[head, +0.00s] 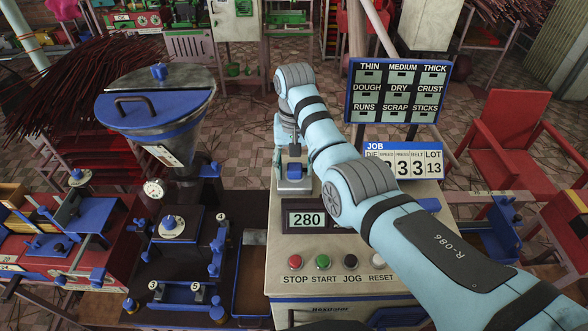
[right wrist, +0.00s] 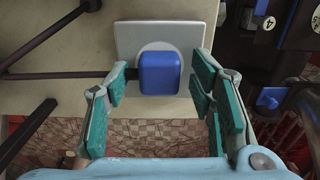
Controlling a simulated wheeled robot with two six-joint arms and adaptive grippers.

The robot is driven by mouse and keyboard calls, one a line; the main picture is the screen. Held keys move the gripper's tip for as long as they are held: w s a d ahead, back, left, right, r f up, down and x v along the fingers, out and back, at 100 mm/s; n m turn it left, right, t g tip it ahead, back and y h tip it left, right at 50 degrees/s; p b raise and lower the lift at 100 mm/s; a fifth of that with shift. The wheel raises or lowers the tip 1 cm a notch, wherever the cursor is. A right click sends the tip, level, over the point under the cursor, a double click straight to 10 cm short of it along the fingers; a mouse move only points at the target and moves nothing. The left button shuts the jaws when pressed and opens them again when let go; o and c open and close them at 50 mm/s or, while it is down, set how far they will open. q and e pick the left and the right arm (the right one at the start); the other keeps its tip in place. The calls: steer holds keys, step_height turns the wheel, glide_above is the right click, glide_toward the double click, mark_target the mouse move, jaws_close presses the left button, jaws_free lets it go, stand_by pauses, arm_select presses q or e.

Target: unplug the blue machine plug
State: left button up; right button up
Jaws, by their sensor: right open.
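The blue plug (right wrist: 159,73) sits in a pale square socket plate (right wrist: 130,38) on the cream machine cabinet, in the right wrist view. A dark cable runs from it to the left. My right gripper (right wrist: 158,100) is open, with its teal-padded fingers on either side of the plug and a visible gap to it. In the head view the blue plug (head: 294,171) shows just below my right gripper (head: 289,150), which points down at the top of the cabinet. My left gripper is not in view.
The cabinet front (head: 350,250) carries a display reading 280 and several buttons. A blue-lidded hopper (head: 155,100) stands to the left. A sign board (head: 398,90) and a JOB card (head: 403,163) stand behind my right arm. Red chairs (head: 520,140) are at the right.

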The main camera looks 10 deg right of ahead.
mark_target(295, 166)
steer(key=shift+s, duration=0.1)
steer(key=shift+c, duration=0.2)
stand_by(0.6)
jaws_close()
steer(key=shift+r, duration=0.2)
steer(key=shift+r, duration=2.85)
